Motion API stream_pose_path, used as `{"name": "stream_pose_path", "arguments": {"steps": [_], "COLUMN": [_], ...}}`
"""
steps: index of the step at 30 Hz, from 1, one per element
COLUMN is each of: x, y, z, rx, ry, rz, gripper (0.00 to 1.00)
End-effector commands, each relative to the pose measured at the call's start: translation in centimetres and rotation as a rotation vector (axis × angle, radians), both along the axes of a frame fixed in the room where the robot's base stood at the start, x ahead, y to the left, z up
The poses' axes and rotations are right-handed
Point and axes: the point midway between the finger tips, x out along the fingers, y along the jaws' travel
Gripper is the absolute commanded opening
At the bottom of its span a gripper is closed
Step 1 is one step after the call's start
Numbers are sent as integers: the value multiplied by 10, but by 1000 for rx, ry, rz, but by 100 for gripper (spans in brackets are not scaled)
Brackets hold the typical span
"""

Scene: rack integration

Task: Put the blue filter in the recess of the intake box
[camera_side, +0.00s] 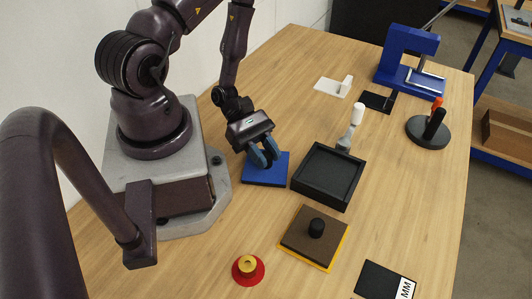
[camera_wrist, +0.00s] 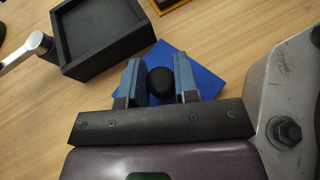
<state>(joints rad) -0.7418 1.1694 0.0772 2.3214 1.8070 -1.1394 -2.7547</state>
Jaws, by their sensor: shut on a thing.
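The blue filter (camera_side: 254,174) is a flat blue square plate on the table close to my base. In the wrist view the blue filter (camera_wrist: 203,78) shows a round black knob (camera_wrist: 160,82) on top. My gripper (camera_side: 264,158) is over the filter, and in the wrist view its two blue fingers (camera_wrist: 160,84) stand on either side of the knob, shut on it. The filter looks flat on or very near the table; the side view does not show a clear gap. The intake box (camera_side: 323,192) is a black square open box just right of the filter, its recess empty.
A brown plate with a black knob (camera_side: 303,247) on a yellow base lies in front of the box. A red and yellow round part (camera_side: 248,268) is near the front. A blue press (camera_side: 408,58) is at the back.

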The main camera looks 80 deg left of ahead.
Motion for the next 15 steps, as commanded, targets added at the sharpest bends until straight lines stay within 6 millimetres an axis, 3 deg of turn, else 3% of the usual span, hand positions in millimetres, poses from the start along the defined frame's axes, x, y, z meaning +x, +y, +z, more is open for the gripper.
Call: {"name": "stream_pose_path", "arguments": {"steps": [8, 9, 12, 15], "x": [0, 0, 0, 0], "y": [0, 0, 0, 0], "z": [-2, -3, -2, -2], "rx": [0, 1, 1, 1], "ry": [1, 0, 0, 0], "rz": [0, 1, 1, 1], "gripper": [4, 33, 54, 54]}}
